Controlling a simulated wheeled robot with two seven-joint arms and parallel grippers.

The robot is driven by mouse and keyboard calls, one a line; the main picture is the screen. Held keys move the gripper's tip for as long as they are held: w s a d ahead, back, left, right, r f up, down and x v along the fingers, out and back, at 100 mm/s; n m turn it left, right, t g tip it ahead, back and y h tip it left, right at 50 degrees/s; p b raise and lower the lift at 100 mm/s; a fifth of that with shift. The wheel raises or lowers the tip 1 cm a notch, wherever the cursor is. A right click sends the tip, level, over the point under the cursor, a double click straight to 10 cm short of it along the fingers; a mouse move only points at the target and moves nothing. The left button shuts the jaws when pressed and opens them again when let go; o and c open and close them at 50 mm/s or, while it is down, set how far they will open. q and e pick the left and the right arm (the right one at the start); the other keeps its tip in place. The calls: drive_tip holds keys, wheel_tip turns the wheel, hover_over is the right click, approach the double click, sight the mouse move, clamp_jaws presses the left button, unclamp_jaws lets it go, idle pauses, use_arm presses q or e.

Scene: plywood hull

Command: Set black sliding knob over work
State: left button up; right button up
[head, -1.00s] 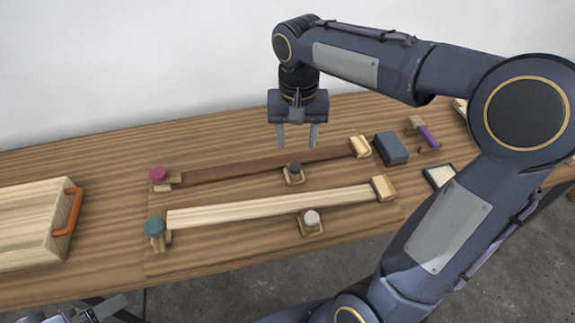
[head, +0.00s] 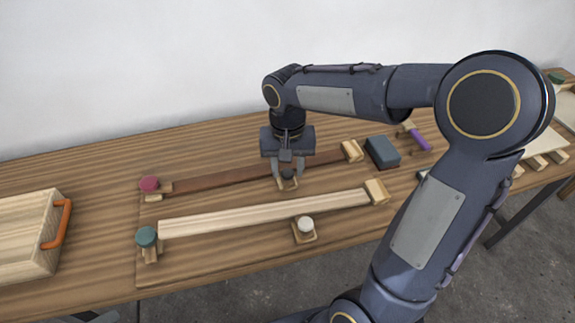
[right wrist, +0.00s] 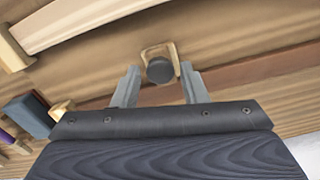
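The black sliding knob (head: 289,175) sits on a small wooden block beside the dark brown strip (head: 220,178). In the right wrist view the black knob (right wrist: 160,70) is just beyond the fingertips, between their lines. My right gripper (head: 288,172) is open, pointing down at the knob, its fingers on either side of it. It also shows open in the right wrist view (right wrist: 160,80). I cannot tell whether the fingers touch the knob. My left gripper is out of view.
A pale strip (head: 260,213) lies in front with a white knob (head: 305,224) on a block. Red (head: 149,184) and teal (head: 146,237) knobs stand at the strips' left ends. A blue-grey block (head: 382,152) and a purple-handled tool (head: 417,138) lie right. A wooden box (head: 25,240) stands left.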

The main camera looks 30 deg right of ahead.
clamp_jaws()
drive_tip(key=shift+w+d+p, duration=0.2)
drive_tip(key=shift+w+p, duration=0.1)
drive_tip(key=shift+w, duration=0.5)
drive_tip(key=shift+w+d+p, duration=0.15)
drive_tip(key=shift+w+p, duration=0.15)
drive_tip(key=shift+w, duration=0.45)
drive_tip(key=shift+o, duration=1.2)
unclamp_jaws()
drive_tip(key=shift+s, duration=0.1)
wheel_tip(320, 180, up, 8)
drive_tip(key=shift+p, duration=0.3)
drive_tip(key=s+a+f+n+t+y+p, duration=0.1)
drive_tip(key=s+a+t+y, duration=0.1)
drive_tip(key=s, duration=0.8)
drive_tip(key=s+a+f+n+t+y, duration=0.1)
drive_tip(key=s+a+n+t, duration=0.1)
drive_tip(key=s, duration=0.8)
drive_tip(key=shift+a+n+t+y+p, duration=0.2)
drive_tip(key=shift+n+t+y+p, duration=0.15)
drive_tip(key=shift+t, duration=0.45)
